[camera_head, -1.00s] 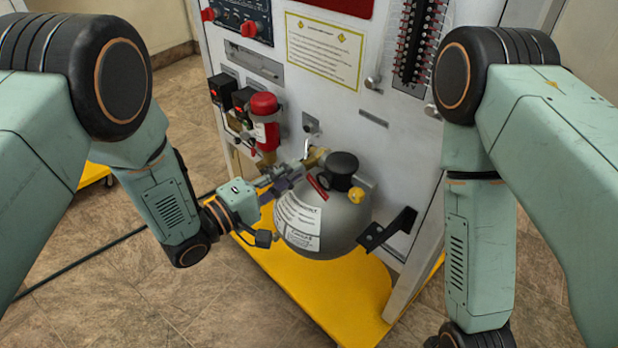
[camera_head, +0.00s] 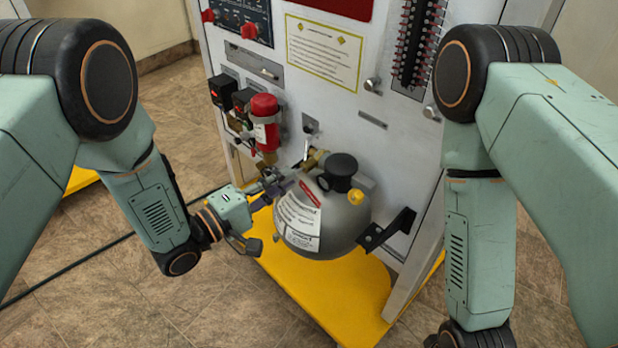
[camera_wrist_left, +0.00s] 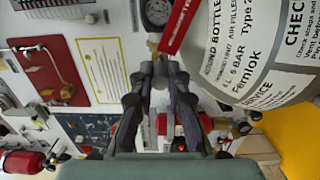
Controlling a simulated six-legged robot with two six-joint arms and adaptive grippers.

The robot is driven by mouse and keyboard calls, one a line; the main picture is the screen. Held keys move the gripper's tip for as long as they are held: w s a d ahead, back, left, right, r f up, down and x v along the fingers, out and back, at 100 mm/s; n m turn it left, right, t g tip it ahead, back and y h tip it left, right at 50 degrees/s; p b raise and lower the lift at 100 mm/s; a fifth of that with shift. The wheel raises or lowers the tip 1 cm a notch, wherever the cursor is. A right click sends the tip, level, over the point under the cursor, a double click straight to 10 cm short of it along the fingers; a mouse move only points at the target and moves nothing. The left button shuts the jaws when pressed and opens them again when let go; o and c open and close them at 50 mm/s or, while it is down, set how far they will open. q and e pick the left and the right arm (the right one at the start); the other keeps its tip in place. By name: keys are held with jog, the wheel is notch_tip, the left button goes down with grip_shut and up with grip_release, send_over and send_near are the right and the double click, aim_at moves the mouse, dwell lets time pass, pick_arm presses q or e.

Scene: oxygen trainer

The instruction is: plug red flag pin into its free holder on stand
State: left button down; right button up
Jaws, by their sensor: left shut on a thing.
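The red flag pin (camera_head: 309,194) shows as a red strip in front of the grey bottle (camera_head: 345,215). In the left wrist view its red flag (camera_wrist_left: 179,25) hangs just beyond my fingertips. My left gripper (camera_head: 277,183) is shut on the pin, beside the bottle's upper left and below the red cylinder. It also shows in the left wrist view (camera_wrist_left: 160,68), fingers close together. The pin's shaft is mostly hidden between the fingers. The stand is a white panel (camera_head: 400,150) on a yellow base (camera_head: 330,295). I cannot tell which fitting is the free holder. My right gripper is out of view.
A red-capped cylinder (camera_head: 264,122) and a brass fitting (camera_head: 314,158) are close to my left gripper. A black bracket (camera_head: 388,232) sticks out right of the bottle. A dark hose (camera_head: 100,252) lies on the floor at left. The floor in front of the base is clear.

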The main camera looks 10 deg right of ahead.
pick_arm(q)
jog(key=shift+p+v, duration=0.65)
jog(key=shift+v, duration=1.55)
jog(key=shift+s+d, duration=0.1)
